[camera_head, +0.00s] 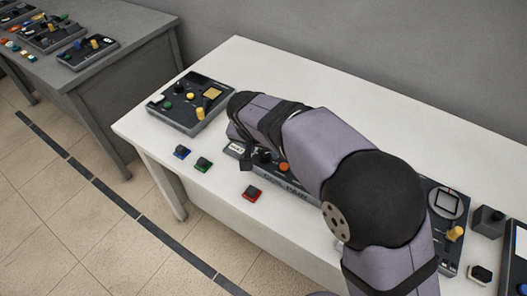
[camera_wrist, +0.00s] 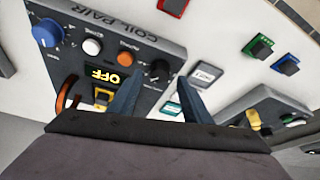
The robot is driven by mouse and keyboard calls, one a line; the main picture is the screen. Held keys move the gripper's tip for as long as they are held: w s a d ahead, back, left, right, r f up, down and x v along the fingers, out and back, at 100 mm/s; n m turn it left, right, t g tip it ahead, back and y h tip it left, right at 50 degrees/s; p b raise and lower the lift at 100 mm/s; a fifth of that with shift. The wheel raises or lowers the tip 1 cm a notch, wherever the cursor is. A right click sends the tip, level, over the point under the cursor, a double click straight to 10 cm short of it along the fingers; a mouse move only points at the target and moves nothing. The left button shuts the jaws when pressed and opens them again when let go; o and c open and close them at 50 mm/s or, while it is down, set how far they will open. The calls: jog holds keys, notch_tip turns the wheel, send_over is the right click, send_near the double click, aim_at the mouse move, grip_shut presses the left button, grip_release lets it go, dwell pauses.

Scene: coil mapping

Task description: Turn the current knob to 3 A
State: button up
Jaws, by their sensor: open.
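The dark COIL PAIR panel (camera_head: 285,187) lies on the white table, partly hidden by my arm. In the wrist view the panel (camera_wrist: 165,40) carries a blue knob (camera_wrist: 46,33) at left and a black knob (camera_wrist: 160,71) at right. Both have dial marks, but their labels are too small to read, so I cannot tell which is the current knob. A display (camera_wrist: 101,75) reads OFF. My gripper (camera_wrist: 160,77) is open, its two blue-grey fingers appearing on either side of the black knob. I cannot tell whether they touch it.
White (camera_wrist: 92,47) and orange (camera_wrist: 124,58) buttons and an orange loop (camera_wrist: 67,95) are on the panel. Another control box (camera_head: 190,103) stands at left. Blue (camera_head: 182,152), green (camera_head: 203,164) and red (camera_head: 251,193) small blocks lie along the front. The table's back is clear.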

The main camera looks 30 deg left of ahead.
aim_at(260, 169)
jog(key=shift+b+v, duration=0.3)
jog(key=shift+v, duration=2.25)
jog(key=w+d+m+g+h+p, duration=0.1)
jog(key=w+d+p, duration=0.1)
jog(key=d, duration=1.1)
jog(key=w+d+g+h+p, duration=0.1)
jog(key=w+d+p, duration=0.1)
jog(key=d, duration=1)
jog(key=s+d+m+g+p, duration=0.1)
jog(key=s+d, duration=0.5)
jog(key=d, duration=0.3)
jog(key=s+d+f+m+g+p, duration=0.1)
jog(key=s+d+p, duration=0.1)
jog(key=s+d, duration=0.4)
jog(key=d, duration=0.3)
jog(key=shift+s+d+f+y, duration=0.2)
jog(key=shift+f+y, duration=0.05)
jog(key=shift+y, duration=0.15)
